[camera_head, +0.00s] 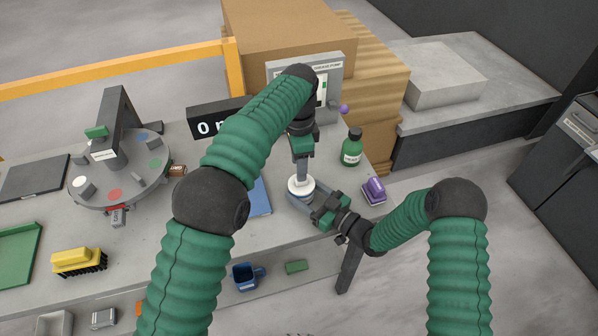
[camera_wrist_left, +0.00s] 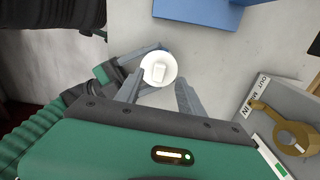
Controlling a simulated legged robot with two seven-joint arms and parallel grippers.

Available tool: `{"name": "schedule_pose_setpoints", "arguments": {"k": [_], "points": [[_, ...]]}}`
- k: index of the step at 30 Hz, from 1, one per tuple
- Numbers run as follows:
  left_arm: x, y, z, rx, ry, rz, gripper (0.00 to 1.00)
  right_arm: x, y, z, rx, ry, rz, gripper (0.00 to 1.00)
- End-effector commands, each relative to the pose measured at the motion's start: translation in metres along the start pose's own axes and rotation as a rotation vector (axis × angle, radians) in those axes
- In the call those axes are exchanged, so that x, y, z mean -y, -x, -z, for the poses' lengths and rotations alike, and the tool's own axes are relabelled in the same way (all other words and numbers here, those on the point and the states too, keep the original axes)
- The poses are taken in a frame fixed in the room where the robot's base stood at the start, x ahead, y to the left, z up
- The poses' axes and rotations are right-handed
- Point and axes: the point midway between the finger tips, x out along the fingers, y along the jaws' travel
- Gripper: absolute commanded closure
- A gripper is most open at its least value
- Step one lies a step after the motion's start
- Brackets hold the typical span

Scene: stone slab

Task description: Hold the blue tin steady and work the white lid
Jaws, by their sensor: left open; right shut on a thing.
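The round white lid (camera_head: 300,187) shows near the front right of the grey slab, and the wrist view shows it from above with a small raised knob (camera_wrist_left: 158,70). The blue tin is not clearly seen; the lid and the fingers cover the spot beneath. My left gripper (camera_head: 301,172) points down just above the lid; in the wrist view its open fingers (camera_wrist_left: 160,88) reach toward the lid's near side. My right gripper (camera_head: 304,200) comes in from the right, low, shut around what is beneath the lid, which I take to be the tin.
A green bottle (camera_head: 352,149) and a purple object on a small pad (camera_head: 374,191) stand to the right. A blue flat block (camera_head: 259,198) lies left of the lid. A grey panel device (camera_head: 333,72) stands behind. A round turntable (camera_head: 96,196) fills the left side.

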Motion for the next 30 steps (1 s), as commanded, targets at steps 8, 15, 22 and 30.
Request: {"name": "schedule_pose_setpoints", "arguments": {"k": [8, 15, 22, 30], "points": [[0.0, -0.048, 0.0, 0.0, 0.001, 0.0, 0.55, 0.0, 0.0, -0.001, 0.002, -0.001, 0.0, 1.0], [0.0, -0.054, 0.0, -0.001, 0.001, 0.002, 0.55, 0.0, 0.0, -0.001, 0.002, -0.001, 0.0, 1.0], [0.0, -0.054, 0.0, -0.001, 0.001, 0.002, 0.72, 0.0, 0.0, -0.001, 0.001, -0.001, 0.0, 1.0], [0.001, -0.054, 0.0, -0.001, 0.001, 0.002, 1.0, 0.0, 0.0, -0.001, 0.001, -0.001, 0.001, 1.0]]}}
